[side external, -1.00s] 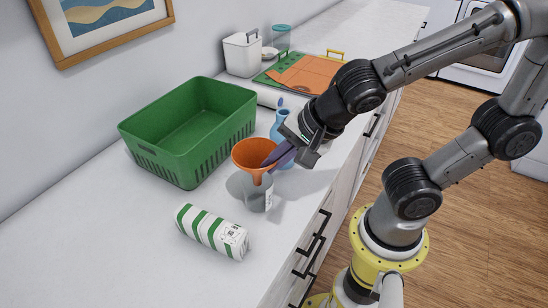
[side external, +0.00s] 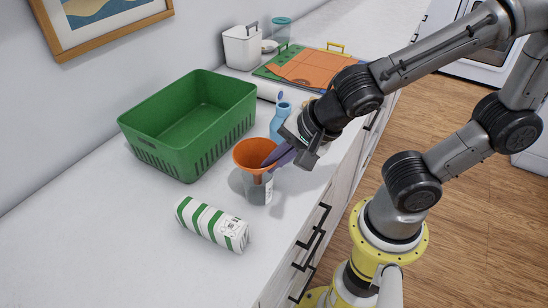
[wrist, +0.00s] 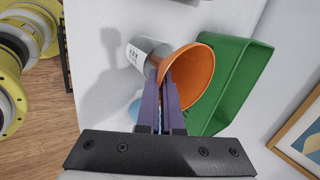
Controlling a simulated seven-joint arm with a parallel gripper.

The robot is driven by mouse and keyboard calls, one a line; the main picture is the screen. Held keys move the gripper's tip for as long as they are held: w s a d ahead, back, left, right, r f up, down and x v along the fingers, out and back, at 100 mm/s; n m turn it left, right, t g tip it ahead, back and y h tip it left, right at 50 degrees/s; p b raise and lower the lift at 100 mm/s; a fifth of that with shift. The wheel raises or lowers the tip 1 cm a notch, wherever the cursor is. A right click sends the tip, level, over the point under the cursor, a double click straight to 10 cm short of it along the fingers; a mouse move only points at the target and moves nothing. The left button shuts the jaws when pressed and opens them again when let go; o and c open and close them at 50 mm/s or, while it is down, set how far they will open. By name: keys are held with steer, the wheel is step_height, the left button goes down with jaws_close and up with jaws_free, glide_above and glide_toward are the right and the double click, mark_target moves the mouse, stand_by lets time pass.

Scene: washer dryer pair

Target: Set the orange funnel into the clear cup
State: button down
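The orange funnel (side external: 247,153) is upright, its wide mouth facing up, over the clear cup (side external: 259,191) on the counter. The funnel's spout overlaps the cup's top in the side view; I cannot tell whether its tip is inside the rim. My gripper (side external: 272,160) comes in from the right, with its purple fingers at the funnel's near rim. In the wrist view the fingers (wrist: 163,98) are close together on the rim of the funnel (wrist: 195,72). The cup (wrist: 146,50) shows left of the funnel, partly covered by it, with a printed label.
A green basket (side external: 165,158) stands behind the funnel. A blue bottle (side external: 281,125) stands close behind my gripper. A white container (side external: 241,48) and an orange cloth (side external: 312,68) are farther back. The counter's left front is clear.

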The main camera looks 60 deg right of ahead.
steer(key=shift+f, duration=0.75)
steer(key=c, duration=1.1)
jaws_free()
steer(key=shift+o, duration=0.5)
steer(key=shift+f, duration=0.1)
steer(key=shift+s+d+f, duration=0.1)
steer(key=shift+s+f, duration=0.05)
steer(key=a+v, duration=0.1)
steer(key=v, duration=1.3)
steer(key=shift+w+d+r, duration=0.2)
steer(key=shift+d+r, duration=0.1)
steer(key=shift+d, duration=0.1)
